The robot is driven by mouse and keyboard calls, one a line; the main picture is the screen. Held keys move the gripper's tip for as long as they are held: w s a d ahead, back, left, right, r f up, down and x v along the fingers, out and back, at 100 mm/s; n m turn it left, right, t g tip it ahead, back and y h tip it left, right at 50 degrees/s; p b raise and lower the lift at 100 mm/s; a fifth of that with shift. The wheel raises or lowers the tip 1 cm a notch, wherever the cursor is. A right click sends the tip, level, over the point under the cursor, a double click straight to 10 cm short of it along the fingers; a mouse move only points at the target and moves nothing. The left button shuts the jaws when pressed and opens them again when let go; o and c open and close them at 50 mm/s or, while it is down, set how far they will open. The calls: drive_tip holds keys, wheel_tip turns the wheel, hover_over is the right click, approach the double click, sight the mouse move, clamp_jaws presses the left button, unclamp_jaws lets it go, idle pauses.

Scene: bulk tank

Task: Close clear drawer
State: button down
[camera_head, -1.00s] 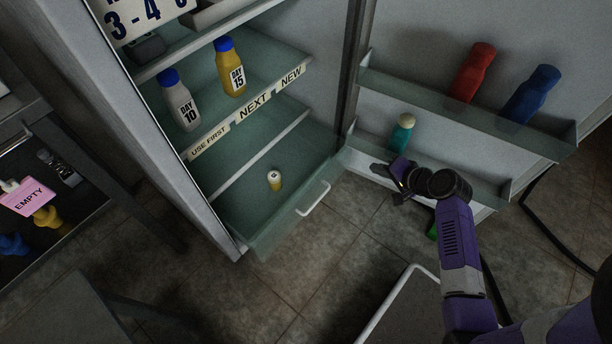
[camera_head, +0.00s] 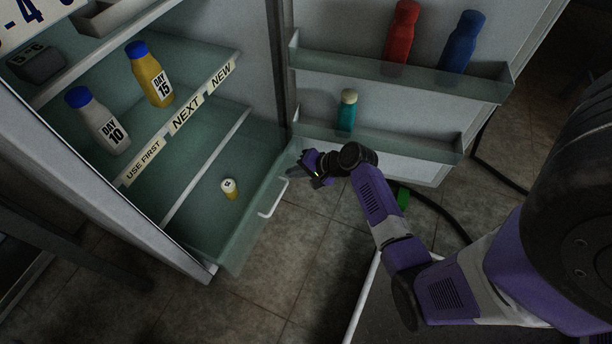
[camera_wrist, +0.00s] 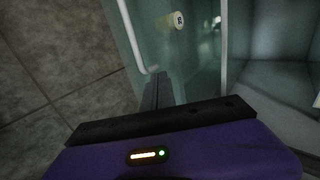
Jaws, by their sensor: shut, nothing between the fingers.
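The clear drawer (camera_head: 240,243) is at the bottom of the open fridge and stands pulled out. A white bar handle (camera_head: 272,199) is on its front, and a small yellow and white bottle (camera_head: 230,188) stands inside it. My gripper (camera_head: 292,173) is shut and empty, near the right end of the drawer front, beyond the handle. In the wrist view my shut fingers (camera_wrist: 157,90) point toward the drawer's clear front (camera_wrist: 140,45), with the white handle (camera_wrist: 132,38) just ahead and left. I cannot tell whether the fingers touch the drawer.
The fridge door (camera_head: 390,110) is open at right, its racks holding a red bottle (camera_head: 401,32), a blue bottle (camera_head: 461,40) and a teal bottle (camera_head: 346,112). Labelled bottles stand on the shelf (camera_head: 190,95) above the drawer. Tiled floor (camera_head: 285,265) in front is clear.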

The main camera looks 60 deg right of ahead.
drive_tip(key=shift+w+b, duration=0.35)
drive_tip(key=shift+w, duration=0.95)
